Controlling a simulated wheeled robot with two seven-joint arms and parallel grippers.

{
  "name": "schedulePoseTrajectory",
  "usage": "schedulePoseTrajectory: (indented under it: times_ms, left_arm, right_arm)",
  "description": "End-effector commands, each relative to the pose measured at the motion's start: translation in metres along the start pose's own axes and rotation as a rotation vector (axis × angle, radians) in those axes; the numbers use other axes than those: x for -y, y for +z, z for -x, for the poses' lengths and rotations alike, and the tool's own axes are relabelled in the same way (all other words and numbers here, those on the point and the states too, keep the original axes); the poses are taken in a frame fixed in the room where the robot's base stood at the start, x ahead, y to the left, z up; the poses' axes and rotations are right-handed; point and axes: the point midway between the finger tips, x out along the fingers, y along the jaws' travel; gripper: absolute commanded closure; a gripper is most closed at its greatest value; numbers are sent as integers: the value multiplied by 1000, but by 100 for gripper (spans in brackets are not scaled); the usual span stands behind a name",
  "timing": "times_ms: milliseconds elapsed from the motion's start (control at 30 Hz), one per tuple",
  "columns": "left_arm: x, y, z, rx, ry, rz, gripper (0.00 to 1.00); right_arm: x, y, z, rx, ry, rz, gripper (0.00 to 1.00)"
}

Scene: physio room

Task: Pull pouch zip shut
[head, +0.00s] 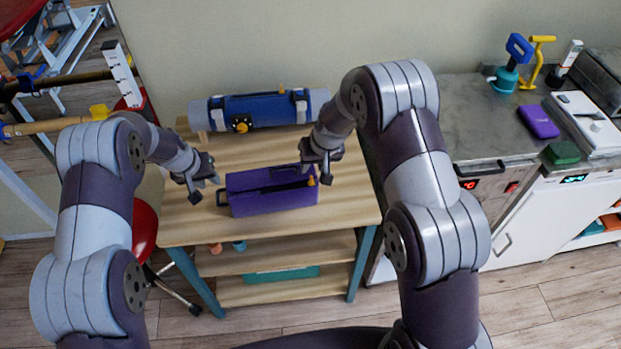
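The purple pouch (272,204) lies on the wooden table, with a dark zip line (270,188) along its top and a black loop (222,198) at its left end. A small orange zip pull (311,181) shows at the pouch's right end. My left gripper (206,191) is left of the pouch, close to the black loop, with its fingers apart and nothing seen between them. My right gripper (317,177) is just above the pouch's right end, beside the orange pull. Its fingers look apart; contact with the pull cannot be told.
A blue and grey roll with straps (262,109) lies at the back of the wooden table (350,205). A grey counter (475,125) stands to the right, with a purple case (538,121) and other tools. A red stool (143,228) is at the left.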

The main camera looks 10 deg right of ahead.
Motion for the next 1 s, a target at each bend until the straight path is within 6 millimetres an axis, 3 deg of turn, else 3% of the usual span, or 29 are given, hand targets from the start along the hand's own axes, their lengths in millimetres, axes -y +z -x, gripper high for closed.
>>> schedulePoseTrajectory:
  times_ms: [133, 467, 1000]
  left_arm:
    - [0, 0, -10, -1, 0, 0, 68]
    - [0, 0, -11, -1, -1, 1, 68]
    - [0, 0, -11, -1, -1, 1, 68]
  right_arm:
    - [0, 0, 0, 0, 0, 0, 62]
    - [0, 0, 0, 0, 0, 0, 62]
    - [-5, 11, -34, 1, -1, 0, 62]
